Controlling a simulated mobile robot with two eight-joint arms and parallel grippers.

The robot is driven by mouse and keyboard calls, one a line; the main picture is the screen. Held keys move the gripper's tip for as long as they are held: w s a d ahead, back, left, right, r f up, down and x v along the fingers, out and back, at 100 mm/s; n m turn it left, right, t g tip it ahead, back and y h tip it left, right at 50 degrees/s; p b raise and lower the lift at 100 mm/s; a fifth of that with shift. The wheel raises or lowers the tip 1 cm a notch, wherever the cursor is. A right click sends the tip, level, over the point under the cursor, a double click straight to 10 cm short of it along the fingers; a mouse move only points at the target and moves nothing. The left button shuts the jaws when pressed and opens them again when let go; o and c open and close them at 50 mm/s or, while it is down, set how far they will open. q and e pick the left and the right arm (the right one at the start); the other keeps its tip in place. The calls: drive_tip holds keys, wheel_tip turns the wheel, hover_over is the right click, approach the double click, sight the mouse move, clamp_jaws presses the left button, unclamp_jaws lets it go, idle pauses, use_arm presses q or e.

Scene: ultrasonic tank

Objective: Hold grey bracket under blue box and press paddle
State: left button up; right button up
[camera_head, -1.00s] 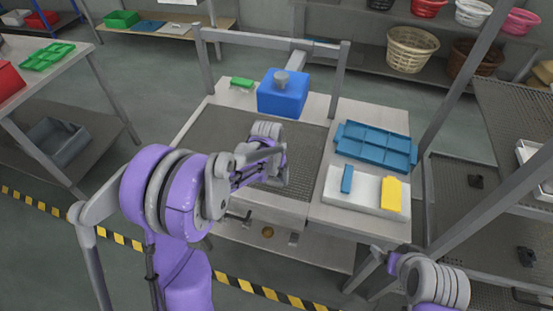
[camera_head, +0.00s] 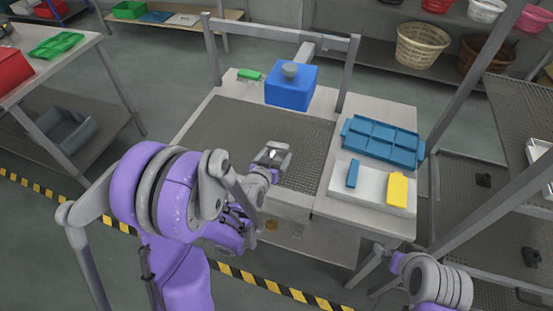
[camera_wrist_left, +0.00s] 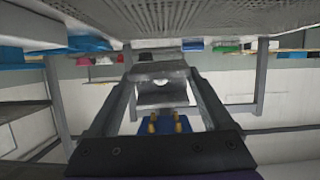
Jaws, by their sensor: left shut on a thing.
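My left gripper (camera_head: 276,157) is over the right part of the dark mesh tank top. It is shut on the grey bracket (camera_head: 270,154), a small grey piece. The left wrist view shows the bracket (camera_wrist_left: 162,88) between the two fingers. The blue box (camera_head: 291,88) with a grey knob on top is at the back edge, below a grey frame. The bracket is in front of the box, apart from it. In the left wrist view the blue box (camera_wrist_left: 168,137) shows brass pins. I cannot make out the paddle.
A blue divided tray (camera_head: 382,140) and a white tray (camera_head: 380,203) with a blue and a yellow block are on the right side. A small green block (camera_head: 249,74) lies left of the box. Frame posts flank the box. The mesh is otherwise clear.

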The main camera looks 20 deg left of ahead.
use_arm(q)
drive_tip(key=w, duration=1.1)
idle(0.3)
idle(0.3)
use_arm(e)
drive_tip(key=c, duration=0.8)
drive_tip(key=shift+w+r, duration=0.15)
drive_tip(key=shift+c, duration=1.4)
drive_tip(key=shift+w+r+n+g, duration=0.4)
drive_tip(key=shift+w+r+n, duration=0.55)
drive_tip(key=shift+r+n, duration=0.05)
clamp_jaws()
drive_tip(key=w+r+n+g, duration=0.2)
drive_tip(key=w+r+n, duration=0.1)
drive_tip(key=w+n, duration=0.5)
drive_tip(key=w+d+r+n+g, duration=0.1)
drive_tip(key=w+r+n+g, duration=0.2)
drive_tip(key=w+n, duration=0.5)
drive_tip(key=shift+w+d+r+g, duration=0.25)
drive_tip(key=shift+w+g, duration=0.05)
drive_tip(key=shift+w, duration=0.95)
